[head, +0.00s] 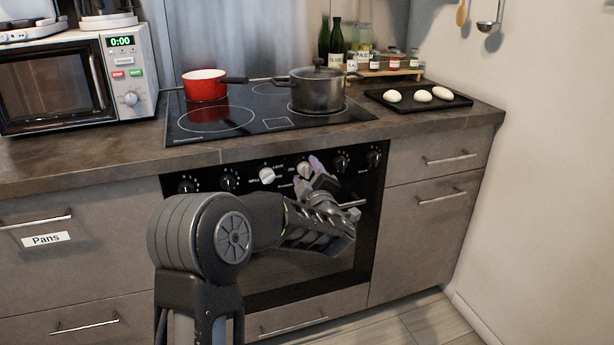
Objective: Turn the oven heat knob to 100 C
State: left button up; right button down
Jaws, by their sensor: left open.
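The oven (262,282) is built in under the counter, with a black control panel. Two pale knobs sit in the panel's middle: one (266,175) in plain view and one (304,169) partly behind my fingers. The markings are too small to read, so I cannot tell which pale knob sets the heat or where it points. My left gripper (309,175) is open, its purple-tipped fingers at the right pale knob, one on its lower left and one on its upper right. Contact cannot be told. My right gripper is not in view.
Black knobs (228,181) flank the pale ones. My left arm hides much of the oven door; part of its handle (350,205) shows. A red pan (205,86) and a lidded pot (318,90) stand on the cooktop above. A tray (456,101) with dough pieces lies right.

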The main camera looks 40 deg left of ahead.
pick_arm(q)
grip_shut()
dwell(0.6)
